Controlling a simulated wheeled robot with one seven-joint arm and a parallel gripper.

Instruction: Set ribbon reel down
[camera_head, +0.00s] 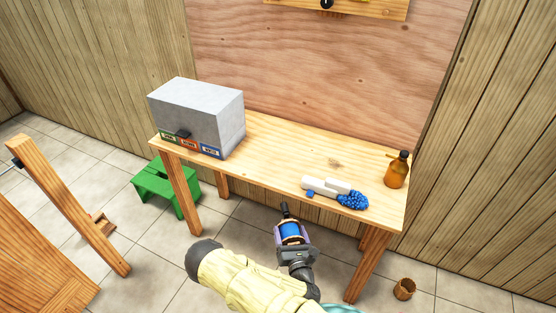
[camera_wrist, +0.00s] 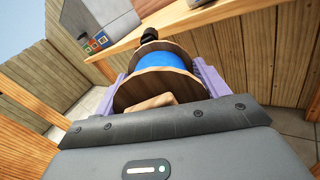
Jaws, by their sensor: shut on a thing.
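The ribbon reel (camera_head: 290,231) has wooden flanges and blue ribbon. It also shows large in the wrist view (camera_wrist: 166,63), between two purple fingers. My gripper (camera_head: 292,236) is shut on the reel and holds it in front of the workbench's front edge, apart from the bench. The wooden workbench (camera_head: 270,155) stands against the wall. In the wrist view the bench edge (camera_wrist: 200,16) runs behind the reel. A dark knob-like end sticks up beyond the reel in both views; I cannot tell what it belongs to.
On the bench stand a grey box (camera_head: 200,115) with coloured labels at left, a white tool (camera_head: 325,187) with a blue fluffy end (camera_head: 353,200), and an amber bottle (camera_head: 397,171) at right. The bench middle is clear. A green stool (camera_head: 165,186) and a small wooden pot (camera_head: 404,289) are on the floor.

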